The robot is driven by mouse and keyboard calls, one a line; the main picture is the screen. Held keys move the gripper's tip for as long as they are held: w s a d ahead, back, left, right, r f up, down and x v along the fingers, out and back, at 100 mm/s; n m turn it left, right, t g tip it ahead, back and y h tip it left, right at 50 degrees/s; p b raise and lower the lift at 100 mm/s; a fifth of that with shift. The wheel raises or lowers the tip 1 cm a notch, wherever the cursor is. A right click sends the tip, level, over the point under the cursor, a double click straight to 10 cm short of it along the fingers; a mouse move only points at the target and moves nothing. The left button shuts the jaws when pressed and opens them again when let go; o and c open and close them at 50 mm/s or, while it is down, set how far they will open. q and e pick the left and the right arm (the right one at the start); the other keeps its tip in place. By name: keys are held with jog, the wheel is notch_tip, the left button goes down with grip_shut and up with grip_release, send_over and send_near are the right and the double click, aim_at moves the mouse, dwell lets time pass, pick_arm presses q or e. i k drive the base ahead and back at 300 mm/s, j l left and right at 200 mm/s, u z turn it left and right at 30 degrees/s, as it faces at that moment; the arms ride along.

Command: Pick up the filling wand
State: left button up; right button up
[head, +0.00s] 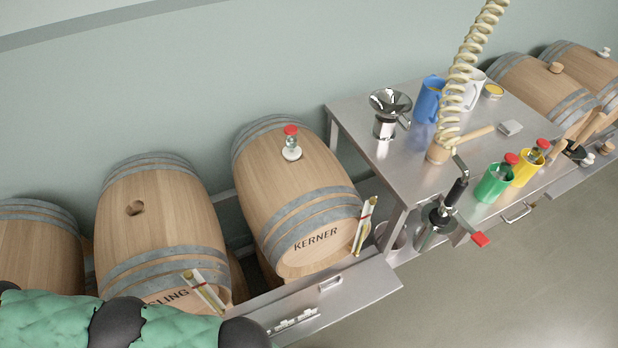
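A cream coiled hose (464,75) hangs from above over the steel table. Its lower end comes down close to a metal tool with a black grip (456,191), which looks like the filling wand. My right gripper is also out of view.
Barrels, one marked KERNER (300,190), stand left along a steel ledge (365,291). The floor right is clear.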

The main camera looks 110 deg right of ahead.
aim_at(442, 215)
jog(key=k+j+z, duration=0.5)
jog(key=j+z, duration=0.15)
jog(key=z, duration=3.7)
